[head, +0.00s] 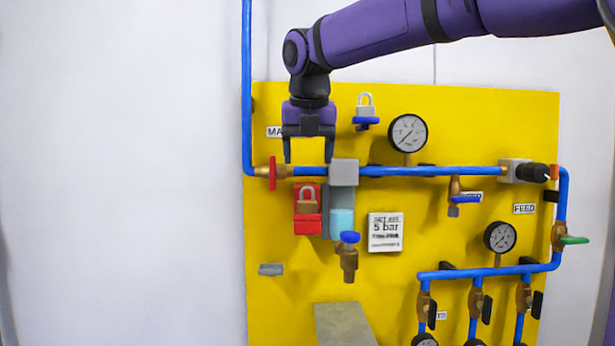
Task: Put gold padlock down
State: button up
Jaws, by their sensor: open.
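The gold padlock (307,206) sits at the front of a red box-like holder (307,226) on the yellow panel, below the blue pipe. Its silver shackle points up. My gripper (308,160) is open and empty, pointing down. Its two fingers are above the padlock, apart from it in the picture, and overlap the blue pipe in view. How far the fingers stand in front of the panel is hard to tell.
A red valve handle (272,173) and a grey filter block (344,172) flank the gripper on the pipe. A silver padlock (366,106) stands on a blue piece to the upper right. A grey ledge (342,325) juts out below. The left wall is clear.

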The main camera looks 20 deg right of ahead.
jog(key=shift+v, duration=1.5)
jog(key=s+d+f+m, duration=0.4)
jog(key=s+f+m, duration=0.7)
jog(key=m, duration=0.5)
jog(key=s+d+f+m+t+y, duration=0.1)
jog(key=s+d+f+m, duration=0.3)
jog(key=s+f+m, duration=0.7)
jog(key=shift+s+d+f+m, duration=0.25)
jog(key=shift+s+m, duration=1.2)
jog(key=shift+m, duration=1.25)
